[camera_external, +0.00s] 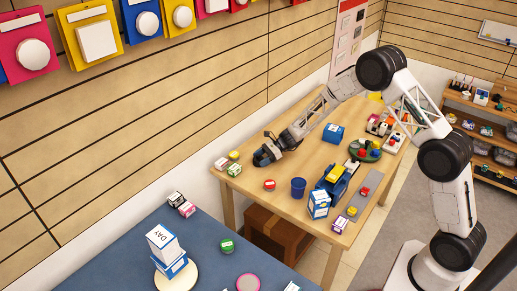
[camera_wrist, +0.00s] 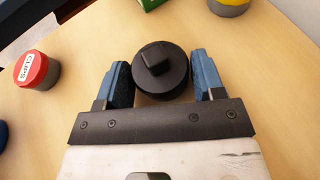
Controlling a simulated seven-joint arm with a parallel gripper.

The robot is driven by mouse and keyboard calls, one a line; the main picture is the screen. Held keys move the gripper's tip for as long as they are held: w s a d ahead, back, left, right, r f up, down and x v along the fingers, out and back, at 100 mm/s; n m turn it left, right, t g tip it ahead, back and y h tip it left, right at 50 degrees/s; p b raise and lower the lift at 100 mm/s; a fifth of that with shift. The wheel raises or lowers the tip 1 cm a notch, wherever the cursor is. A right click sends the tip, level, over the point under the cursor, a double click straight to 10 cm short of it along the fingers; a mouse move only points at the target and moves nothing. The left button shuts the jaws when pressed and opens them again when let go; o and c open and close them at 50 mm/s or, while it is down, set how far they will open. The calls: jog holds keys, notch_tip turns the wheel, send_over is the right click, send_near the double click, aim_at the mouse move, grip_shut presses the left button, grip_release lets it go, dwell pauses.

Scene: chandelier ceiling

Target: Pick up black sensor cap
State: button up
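The black sensor cap (camera_wrist: 162,78) is a round dark disc with a raised squarish knob on top. In the wrist view it lies between the two blue fingers of my gripper (camera_wrist: 162,72), near their tips. The fingers are wide apart, one on each side of the cap. Their inner edges look very close to its rim, and I cannot make out firm contact. In the external view my gripper (camera_external: 267,154) is low over the far left end of the wooden table (camera_external: 250,185); the cap cannot be made out there.
A red-lidded tin marked CLIPS (camera_wrist: 37,70) stands left of my gripper. A green item (camera_wrist: 150,4) and a yellow-topped tin (camera_wrist: 229,5) are beyond the cap. A blue cup (camera_external: 298,188) and a red-topped tin (camera_external: 269,185) stand nearby. Bare wood surrounds the cap.

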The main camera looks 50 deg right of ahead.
aim_at(261, 158)
jog(key=c, duration=0.5)
jog(key=shift+r, duration=0.15)
jog(key=shift+r, duration=0.85)
jog(key=shift+s+r, duration=0.15)
jog(key=shift+r, duration=0.75)
jog(key=s, duration=1)
jog(key=s+r, duration=0.1)
jog(key=s, duration=0.4)
jog(key=shift+s+a+r, duration=0.1)
jog(key=shift+s+a, duration=0.2)
jog(key=shift+s, duration=0.05)
